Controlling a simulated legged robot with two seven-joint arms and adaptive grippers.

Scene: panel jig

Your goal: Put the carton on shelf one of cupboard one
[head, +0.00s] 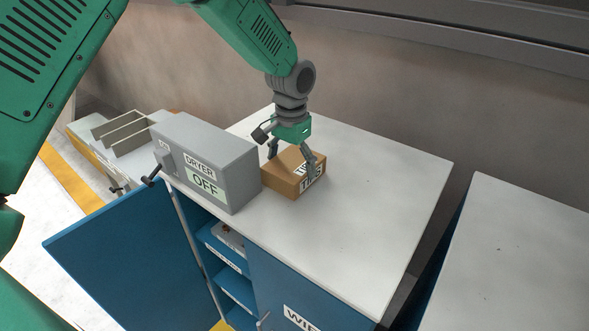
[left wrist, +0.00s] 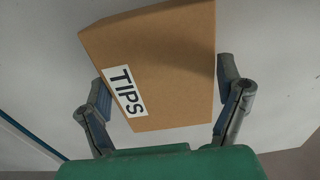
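The brown carton (head: 281,181), labelled TIPS, sits on the white top of the blue cupboard, beside the grey dryer. It also shows in the left wrist view (left wrist: 165,60), turned a little between the fingers. My left gripper (head: 292,162) is above it with one finger on either side. The fingers look spread, with a small gap at the right one; contact at the left one is unclear. The blue cupboard (head: 270,290) has its left door (head: 125,262) standing open, showing shelves (head: 234,285) with labels too small to read. My right gripper is not in view.
The grey dryer box (head: 212,165), marked OFF, stands left of the carton on the worktop (head: 370,200). A grey rack (head: 122,132) is farther left. Another white-topped unit (head: 530,250) stands right, across a gap. The worktop right of the carton is clear.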

